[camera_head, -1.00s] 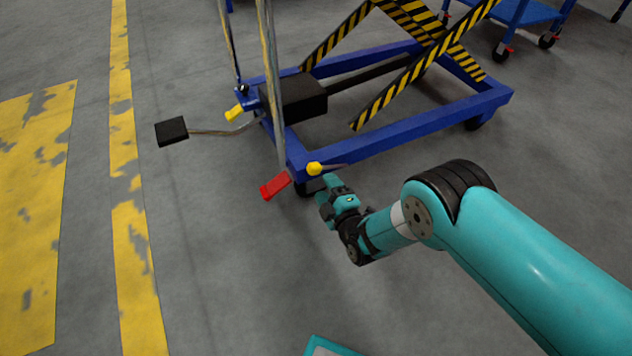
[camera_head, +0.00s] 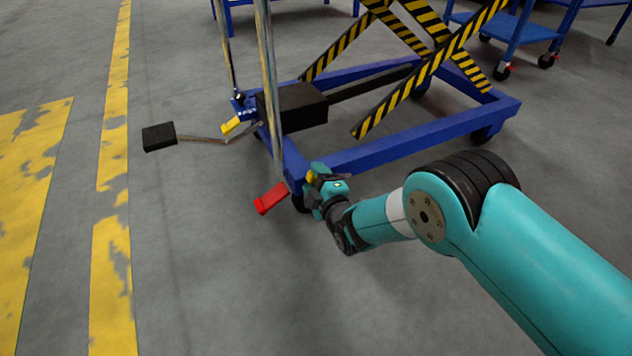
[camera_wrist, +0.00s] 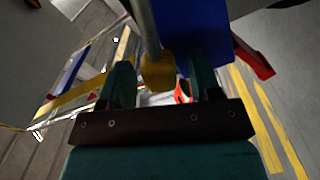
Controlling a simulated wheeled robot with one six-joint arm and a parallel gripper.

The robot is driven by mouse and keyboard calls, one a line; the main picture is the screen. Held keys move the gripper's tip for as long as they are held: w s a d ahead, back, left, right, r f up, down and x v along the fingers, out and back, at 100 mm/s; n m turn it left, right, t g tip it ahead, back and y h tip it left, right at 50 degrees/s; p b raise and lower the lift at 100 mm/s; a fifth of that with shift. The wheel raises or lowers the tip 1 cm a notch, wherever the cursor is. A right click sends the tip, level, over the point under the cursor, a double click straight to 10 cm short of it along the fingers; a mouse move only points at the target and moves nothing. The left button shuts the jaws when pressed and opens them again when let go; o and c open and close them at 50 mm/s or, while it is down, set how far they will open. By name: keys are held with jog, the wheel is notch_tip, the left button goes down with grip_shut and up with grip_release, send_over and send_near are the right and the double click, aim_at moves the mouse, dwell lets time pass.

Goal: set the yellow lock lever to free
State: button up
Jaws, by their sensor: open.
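The yellow lock lever's knob (camera_wrist: 158,72) is in the wrist view, at the end of a grey rod, between my two open fingers. My gripper (camera_wrist: 160,78) has one teal finger on each side of it; I cannot tell whether either touches. In the head view my gripper (camera_head: 318,184) is at the near corner of the blue lift cart (camera_head: 400,147). A bit of the yellow knob (camera_head: 310,177) shows there, mostly hidden behind the gripper.
A red pedal (camera_head: 271,198) sticks out left of my gripper. A yellow pedal (camera_head: 231,125) and a black foot pad (camera_head: 159,136) are farther left. A blue trolley (camera_head: 522,30) stands at the back right. The floor in front is clear.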

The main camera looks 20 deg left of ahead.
grip_shut()
jog(key=shift+d, duration=0.15)
jog(key=shift+r, duration=0.1)
jog(key=shift+w+d+r+m+p, duration=0.1)
jog(key=shift+w+r+m+p, duration=0.1)
jog(key=shift+r+m+p, duration=0.3)
jog(key=shift+w+d+r+m+p, duration=0.1)
jog(key=shift+w+r+m+p, duration=0.05)
jog(key=shift+r+m+p, duration=0.35)
jog(key=w+d+r+m+p, duration=0.4)
jog(key=w+d+r+m, duration=0.1)
jog(key=m, duration=0.7)
jog(key=shift+w+d+r, duration=0.15)
jog(key=shift+w+d, duration=0.45)
jog(key=shift+w, duration=0.6)
